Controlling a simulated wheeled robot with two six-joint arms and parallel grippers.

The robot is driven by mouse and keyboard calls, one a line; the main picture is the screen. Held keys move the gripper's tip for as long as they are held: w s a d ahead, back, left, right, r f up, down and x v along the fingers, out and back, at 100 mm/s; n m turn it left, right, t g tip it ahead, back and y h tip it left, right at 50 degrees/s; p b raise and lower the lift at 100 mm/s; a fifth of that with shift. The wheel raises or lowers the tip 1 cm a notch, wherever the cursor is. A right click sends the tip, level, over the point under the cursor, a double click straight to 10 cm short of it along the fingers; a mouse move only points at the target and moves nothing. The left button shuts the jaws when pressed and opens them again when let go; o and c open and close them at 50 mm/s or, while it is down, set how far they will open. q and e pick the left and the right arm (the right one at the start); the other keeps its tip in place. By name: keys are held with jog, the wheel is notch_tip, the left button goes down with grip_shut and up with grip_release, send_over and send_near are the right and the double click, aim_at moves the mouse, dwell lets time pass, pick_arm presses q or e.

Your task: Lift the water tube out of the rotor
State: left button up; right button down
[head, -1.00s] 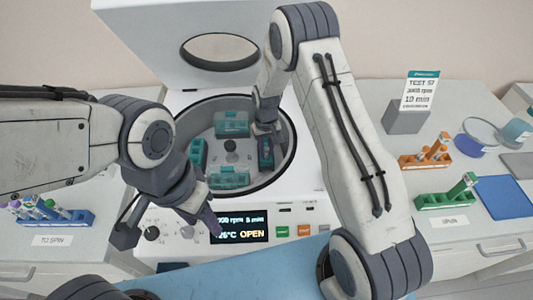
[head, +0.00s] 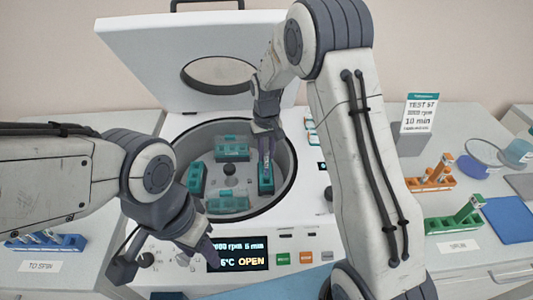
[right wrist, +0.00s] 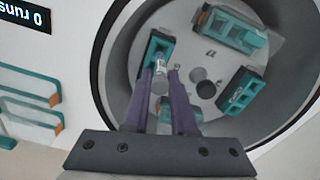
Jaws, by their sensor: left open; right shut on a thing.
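The centrifuge rotor (head: 230,180) carries several teal buckets inside the round bowl. My right gripper (head: 266,147) is above the right-hand bucket (head: 266,180). In the right wrist view, my right gripper (right wrist: 170,78) has its purple fingers shut on the water tube (right wrist: 160,68), a clear tube with a pale top, beside a teal bucket (right wrist: 148,50). The fingers hide part of the tube, and I cannot tell whether its lower end is clear of the bucket. My left gripper (head: 205,248) is open and empty in front of the centrifuge panel.
The centrifuge lid (head: 150,65) stands open behind the bowl. The bowl rim (head: 290,185) surrounds the right gripper. A blue rack (head: 45,243) with tubes is at left; orange (head: 430,183) and green (head: 455,223) racks are at right. The display (head: 238,254) reads OPEN.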

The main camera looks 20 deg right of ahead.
jog(key=shift+r+p, duration=1.95)
jog(key=shift+r, duration=0.45)
jog(key=shift+f, duration=0.1)
